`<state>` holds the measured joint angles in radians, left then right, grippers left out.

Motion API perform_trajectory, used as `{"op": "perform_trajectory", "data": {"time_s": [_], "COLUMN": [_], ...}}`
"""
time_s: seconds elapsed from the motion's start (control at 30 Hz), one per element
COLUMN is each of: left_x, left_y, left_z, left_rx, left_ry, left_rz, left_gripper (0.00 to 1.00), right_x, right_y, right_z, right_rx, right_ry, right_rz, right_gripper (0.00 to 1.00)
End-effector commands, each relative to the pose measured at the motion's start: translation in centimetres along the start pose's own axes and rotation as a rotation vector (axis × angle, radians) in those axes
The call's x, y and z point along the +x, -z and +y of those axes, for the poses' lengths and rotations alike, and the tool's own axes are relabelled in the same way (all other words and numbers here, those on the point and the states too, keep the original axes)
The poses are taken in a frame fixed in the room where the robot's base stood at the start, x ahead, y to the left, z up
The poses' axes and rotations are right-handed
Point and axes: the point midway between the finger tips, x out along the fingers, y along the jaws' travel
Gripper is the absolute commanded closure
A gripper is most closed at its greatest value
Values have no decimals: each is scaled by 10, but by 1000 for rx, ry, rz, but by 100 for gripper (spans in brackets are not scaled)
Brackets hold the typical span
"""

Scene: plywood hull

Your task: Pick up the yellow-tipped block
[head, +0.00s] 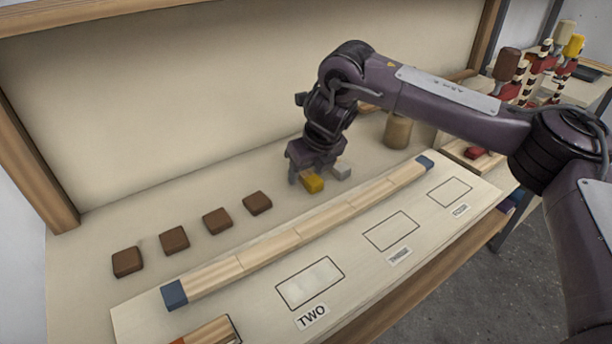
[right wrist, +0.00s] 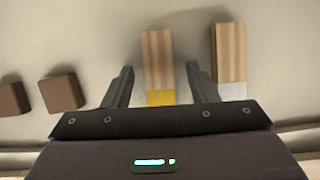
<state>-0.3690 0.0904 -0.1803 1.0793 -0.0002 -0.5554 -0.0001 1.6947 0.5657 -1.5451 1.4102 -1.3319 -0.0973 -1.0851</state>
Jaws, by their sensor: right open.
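The yellow-tipped block (head: 313,184) lies on the pale bench top below my right gripper (head: 311,172); its wooden body is mostly hidden there. In the right wrist view the block (right wrist: 157,60) has a plain wood body with a yellow end towards the gripper. My right gripper (right wrist: 160,70) is open, with one finger on each side of the block and a visible gap on both sides. A similar block with a whitish tip (right wrist: 230,60) lies just to the right, outside the right finger; it also shows in the head view (head: 342,172). My left gripper is not in view.
Several brown blocks (head: 217,220) stand in a row to the left. In front lies a board (head: 350,262) with outlined boxes and a long wooden strip (head: 300,232) with blue ends. A tan cylinder (head: 397,131) and a rack of coloured-topped pieces (head: 540,75) are at right.

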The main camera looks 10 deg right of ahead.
Motion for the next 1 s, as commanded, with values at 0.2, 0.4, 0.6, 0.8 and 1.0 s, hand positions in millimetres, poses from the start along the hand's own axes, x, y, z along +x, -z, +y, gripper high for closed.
{"op": "perform_trajectory", "data": {"time_s": [0.2, 0.4, 0.6, 0.8, 1.0], "left_x": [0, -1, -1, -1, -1], "left_y": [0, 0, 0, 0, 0], "left_z": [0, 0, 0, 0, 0], "left_rx": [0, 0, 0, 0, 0], "left_ry": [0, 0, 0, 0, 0], "left_rz": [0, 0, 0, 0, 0], "left_gripper": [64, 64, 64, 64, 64], "right_x": [0, 2, 4, 5, 5], "right_y": [0, 1, 2, 2, 3], "right_z": [0, 0, 0, 0, 0], "right_rx": [0, 0, 0, 0, 0], "right_ry": [0, -1, -1, -1, -1], "right_rz": [0, 1, 1, 1, 2], "right_gripper": [47, 47, 47, 66, 92]}}
